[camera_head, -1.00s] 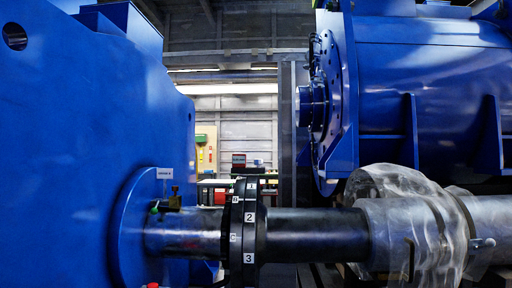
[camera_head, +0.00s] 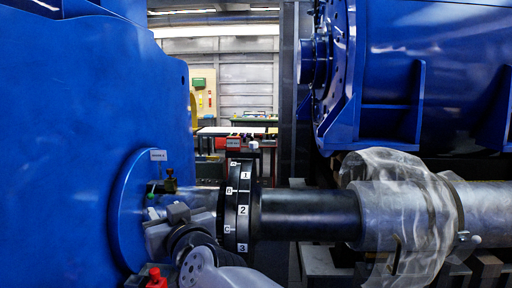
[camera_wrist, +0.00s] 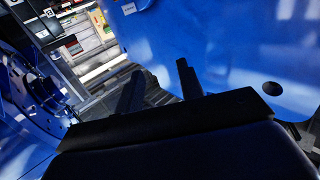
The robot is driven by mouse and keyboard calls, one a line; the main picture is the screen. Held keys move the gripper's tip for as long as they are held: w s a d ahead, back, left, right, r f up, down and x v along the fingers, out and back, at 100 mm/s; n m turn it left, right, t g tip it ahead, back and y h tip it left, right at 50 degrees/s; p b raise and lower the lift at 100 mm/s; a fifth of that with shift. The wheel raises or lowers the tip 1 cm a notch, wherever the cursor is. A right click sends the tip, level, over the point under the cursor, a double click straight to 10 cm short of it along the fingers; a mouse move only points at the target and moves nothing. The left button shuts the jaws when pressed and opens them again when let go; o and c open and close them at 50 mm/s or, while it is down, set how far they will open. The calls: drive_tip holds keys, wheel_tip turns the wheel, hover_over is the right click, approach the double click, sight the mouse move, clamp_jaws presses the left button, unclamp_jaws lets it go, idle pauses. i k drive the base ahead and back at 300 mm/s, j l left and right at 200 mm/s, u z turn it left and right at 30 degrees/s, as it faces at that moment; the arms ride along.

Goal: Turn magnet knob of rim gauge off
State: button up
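The black coupling (camera_head: 236,215) with white number and letter labels stands on the shaft. A small tag with a red label (camera_head: 233,143) and a pale round part (camera_head: 254,145) show at its top; I cannot tell whether they belong to the rim gauge. A brass fitting with a green part (camera_head: 170,182) sits by the blue housing. No magnet knob can be made out. My grey arm (camera_head: 200,262) covers the shaft left of the coupling. In the wrist view, my gripper (camera_wrist: 158,86) has its two dark fingers apart, with nothing between them.
A large blue housing (camera_head: 70,130) fills the left, with a small label plate (camera_head: 158,155). A blue motor (camera_head: 420,70) stands upper right. Plastic film wraps the shaft (camera_head: 395,205) at right. A red part (camera_head: 155,279) shows at the bottom. A workbench is far behind.

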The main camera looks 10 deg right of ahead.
sight(254, 145)
drive_tip(key=i+l, duration=0.6)
drive_tip(key=i+l+u, duration=0.15)
drive_tip(key=i+l, duration=0.4)
drive_tip(key=l, duration=0.15)
drive_tip(key=i+l, duration=0.55)
drive_tip(key=l, duration=0.15)
drive_tip(key=i+u, duration=0.05)
